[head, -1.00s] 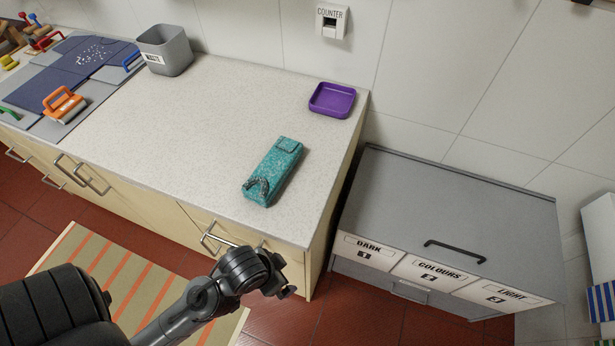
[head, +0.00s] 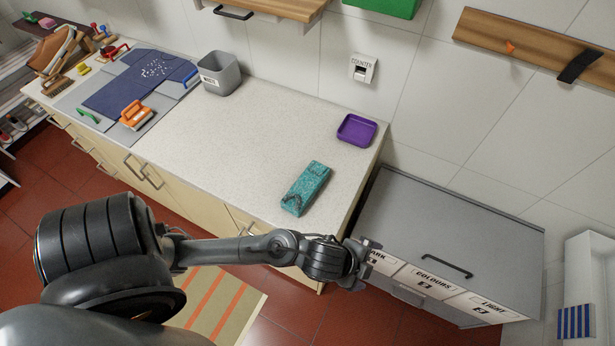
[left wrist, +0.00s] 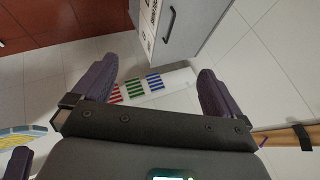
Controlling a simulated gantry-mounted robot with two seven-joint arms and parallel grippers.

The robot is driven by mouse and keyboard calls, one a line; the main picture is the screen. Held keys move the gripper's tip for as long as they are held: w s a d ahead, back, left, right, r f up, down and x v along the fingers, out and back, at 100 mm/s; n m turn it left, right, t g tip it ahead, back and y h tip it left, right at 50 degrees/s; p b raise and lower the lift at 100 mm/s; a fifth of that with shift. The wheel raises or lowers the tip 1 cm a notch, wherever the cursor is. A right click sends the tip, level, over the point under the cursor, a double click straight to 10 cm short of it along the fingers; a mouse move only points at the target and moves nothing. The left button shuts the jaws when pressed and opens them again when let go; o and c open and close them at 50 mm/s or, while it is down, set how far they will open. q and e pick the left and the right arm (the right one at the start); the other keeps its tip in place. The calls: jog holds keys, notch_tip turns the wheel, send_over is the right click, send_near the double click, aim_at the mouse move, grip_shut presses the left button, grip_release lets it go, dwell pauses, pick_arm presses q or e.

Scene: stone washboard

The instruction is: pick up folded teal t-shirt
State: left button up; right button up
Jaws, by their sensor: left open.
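The folded teal t-shirt (head: 306,188) lies flat on the right part of the pale speckled counter, near its front edge. My left gripper (head: 368,262) is in front of the counter's right end, by the grey laundry cabinet, to the right of and nearer than the t-shirt. In the left wrist view the gripper's two fingers (left wrist: 155,88) are spread wide with nothing between them. The t-shirt does not show in the left wrist view. My right gripper is not in view.
A purple tray (head: 356,130) stands behind the t-shirt. A grey waste bin (head: 219,76) is at the back. An orange-handled brush (head: 135,115) lies at the left by a blue cloth (head: 140,82). The grey cabinet (head: 450,225) adjoins on the right. The counter's middle is clear.

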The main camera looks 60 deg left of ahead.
pick_arm(q)
jog(key=w+d+f+m+h, duration=0.15)
jog(key=w+m, duration=0.25)
jog(key=m, duration=0.4)
jog(key=r+m+g+y, duration=0.1)
jog(key=m+g+y, duration=0.2)
jog(key=m+g, duration=0.55)
send_over(306, 184)
jog(key=w, duration=0.2)
jog(key=shift+s+d+m+t, duration=0.2)
jog(key=shift+d+m+t, duration=0.25)
jog(key=shift+m+t, duration=0.3)
jog(key=shift+s+a+f+b, duration=0.35)
jog(key=shift+s+a+b, duration=0.15)
jog(key=shift+a+b, duration=0.25)
notch_tip(306, 184, down, 3)
jog(key=shift+f+b, duration=0.15)
jog(key=shift+b, duration=0.65)
jog(key=shift+f, duration=0.35)
jog(key=f, duration=0.4)
jog(key=shift+s+d, duration=0.3)
jog(key=shift+s, duration=0.05)
jog(key=shift+f, duration=0.6)
jog(key=shift+c, duration=0.3)
jog(key=c, duration=0.9)
